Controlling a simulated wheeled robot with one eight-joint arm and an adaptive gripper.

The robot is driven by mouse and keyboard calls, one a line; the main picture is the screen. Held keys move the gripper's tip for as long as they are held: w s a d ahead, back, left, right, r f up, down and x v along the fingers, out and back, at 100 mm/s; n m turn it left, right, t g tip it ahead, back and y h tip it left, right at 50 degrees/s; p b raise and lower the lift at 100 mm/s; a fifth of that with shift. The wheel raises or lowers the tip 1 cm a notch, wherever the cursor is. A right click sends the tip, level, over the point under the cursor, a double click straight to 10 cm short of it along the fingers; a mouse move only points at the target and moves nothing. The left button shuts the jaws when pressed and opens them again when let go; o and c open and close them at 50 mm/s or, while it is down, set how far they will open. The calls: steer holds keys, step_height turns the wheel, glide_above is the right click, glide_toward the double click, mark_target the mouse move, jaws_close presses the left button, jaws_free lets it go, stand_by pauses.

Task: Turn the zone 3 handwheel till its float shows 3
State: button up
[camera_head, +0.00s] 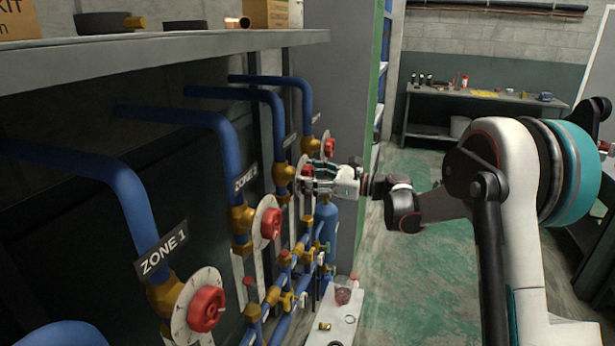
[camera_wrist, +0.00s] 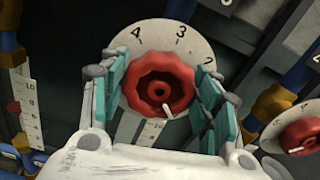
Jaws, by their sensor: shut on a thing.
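The zone 3 handwheel (camera_wrist: 161,84) is a red lobed knob in front of a pale dial plate (camera_wrist: 160,36); the numbers 4, 3 and 2 show on the plate. A white mark on the knob points down and slightly right. My gripper (camera_wrist: 162,95) is shut on the knob, with one teal-padded finger on each side. In the head view my gripper (camera_head: 312,180) reaches in from the right and largely covers this handwheel. A pale strip (camera_wrist: 128,128) shows below the dial, but my gripper hides most of it, and I cannot read a float there.
Handwheels for zone 1 (camera_head: 206,308) and zone 2 (camera_head: 270,223) stand nearer, and another red handwheel (camera_head: 329,147) is beyond. A numbered scale (camera_wrist: 27,108) is at the wrist view's left. Blue pipes (camera_head: 130,190) run close by; the green floor (camera_head: 420,270) to the right is clear.

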steer(key=shift+n, duration=0.3)
steer(key=n, duration=0.5)
steer(key=shift+n, duration=0.3)
steer(key=n, duration=0.5)
steer(key=shift+s+f, duration=0.1)
steer(key=n, duration=0.6)
steer(key=shift+a+f+n, duration=0.1)
steer(key=shift+n, duration=0.3)
steer(key=n, duration=0.5)
steer(key=shift+f+n, duration=0.1)
steer(key=shift+n, duration=0.2)
steer(key=o, duration=1.1)
